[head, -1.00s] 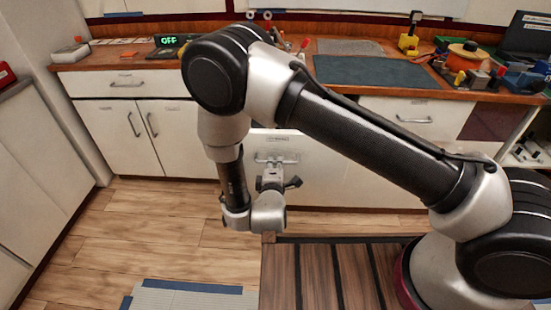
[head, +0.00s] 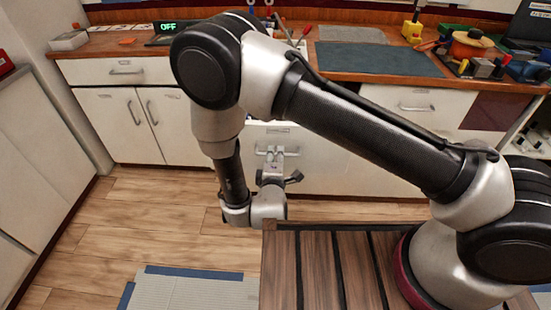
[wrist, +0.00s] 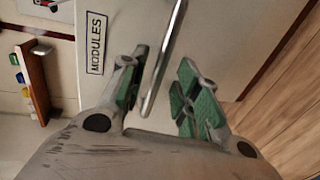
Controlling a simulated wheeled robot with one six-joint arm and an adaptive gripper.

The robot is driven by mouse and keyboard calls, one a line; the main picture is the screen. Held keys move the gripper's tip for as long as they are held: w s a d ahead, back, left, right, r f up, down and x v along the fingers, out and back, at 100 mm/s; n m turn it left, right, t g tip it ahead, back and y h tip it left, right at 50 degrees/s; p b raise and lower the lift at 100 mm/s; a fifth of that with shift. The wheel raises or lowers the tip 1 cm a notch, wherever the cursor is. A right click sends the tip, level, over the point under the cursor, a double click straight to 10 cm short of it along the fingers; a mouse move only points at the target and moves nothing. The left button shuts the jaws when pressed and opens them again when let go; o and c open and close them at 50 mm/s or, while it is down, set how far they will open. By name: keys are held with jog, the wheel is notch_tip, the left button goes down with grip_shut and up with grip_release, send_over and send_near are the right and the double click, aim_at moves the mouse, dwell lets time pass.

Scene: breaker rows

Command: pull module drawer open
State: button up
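The white module drawer front (wrist: 215,40) fills much of the wrist view, with a "MODULES" label (wrist: 96,43). Its metal bar handle (wrist: 166,60) runs between the two green-padded fingers of my gripper (wrist: 162,88). The fingers are apart, one on each side of the bar, with visible gaps, so my gripper is open around the handle. In the head view my gripper (head: 273,172) is in front of the drawer handle (head: 264,151), below the counter, and partly covers it. The drawer appears closed.
The wooden counter (head: 345,75) above holds a dark mat, tools and a lit "OFF" display (head: 168,27). White cupboard doors (head: 138,122) stand to the left. The wood floor (head: 150,215) is clear apart from a grey-blue mat (head: 195,290).

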aim_at(276, 134)
jog(key=o, duration=1.1)
jog(key=r, duration=0.8)
jog(key=shift+w+r, duration=0.25)
jog(key=shift+r, duration=0.35)
jog(key=shift+s+d+r, duration=0.1)
jog(key=shift+s+r, duration=0.3)
jog(key=shift+r, duration=0.15)
jog(key=shift+c, duration=1.3)
jog(key=shift+w+f, duration=0.15)
jog(key=shift+f, duration=0.05)
jog(key=c, duration=0.6)
jog(key=shift+c, duration=1.2)
